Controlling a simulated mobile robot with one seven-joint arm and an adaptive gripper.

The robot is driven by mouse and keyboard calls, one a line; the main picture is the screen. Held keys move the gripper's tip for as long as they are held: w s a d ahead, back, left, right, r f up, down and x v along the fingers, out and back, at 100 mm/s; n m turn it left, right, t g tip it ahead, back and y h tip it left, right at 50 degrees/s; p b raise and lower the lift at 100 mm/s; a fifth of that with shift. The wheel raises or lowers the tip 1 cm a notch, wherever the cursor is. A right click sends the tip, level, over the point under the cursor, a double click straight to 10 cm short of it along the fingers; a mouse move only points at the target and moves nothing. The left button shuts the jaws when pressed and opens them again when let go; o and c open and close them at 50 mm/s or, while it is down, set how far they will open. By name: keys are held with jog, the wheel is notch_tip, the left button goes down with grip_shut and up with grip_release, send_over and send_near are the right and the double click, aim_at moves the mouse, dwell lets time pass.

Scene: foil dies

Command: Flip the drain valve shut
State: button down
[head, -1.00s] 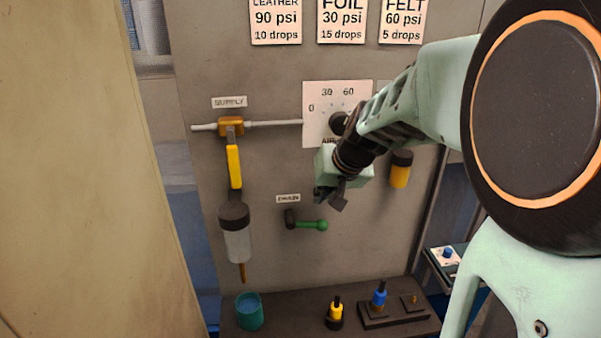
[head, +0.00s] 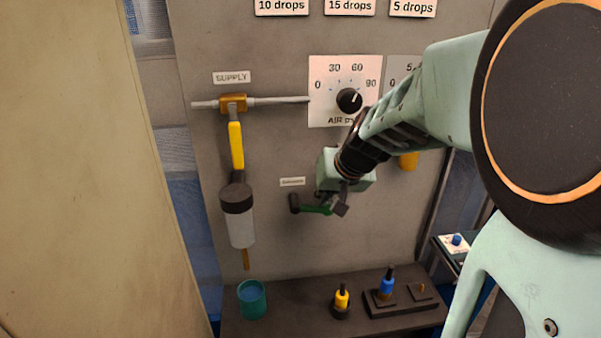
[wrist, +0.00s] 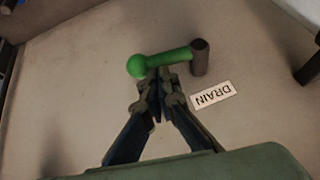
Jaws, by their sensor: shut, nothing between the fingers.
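The drain valve is a dark pivot (head: 294,203) with a green lever (head: 314,209) that points right, close to level, on the grey panel under a small label (head: 292,182). In the wrist view the green lever (wrist: 170,60) ends in a round knob, and the DRAIN label (wrist: 212,95) shows beside it. My gripper (head: 340,205) is shut and empty, its fingertips at the lever near the knob end. The wrist view shows the closed fingertips (wrist: 160,75) right at the lever's edge; I cannot tell whether they touch. The gripper hides the knob in the head view.
Left of the valve hang a yellow supply handle (head: 236,146) and a clear filter bowl (head: 241,228), with a teal cup (head: 252,300) below. An air dial (head: 349,101) is above. A shelf (head: 290,322) holds yellow and blue bottles. The panel below the lever is clear.

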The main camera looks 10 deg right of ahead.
jog(key=shift+d+f+y+b, duration=0.15)
jog(key=shift+f+y+b, duration=0.3)
jog(key=shift+b, duration=1.35)
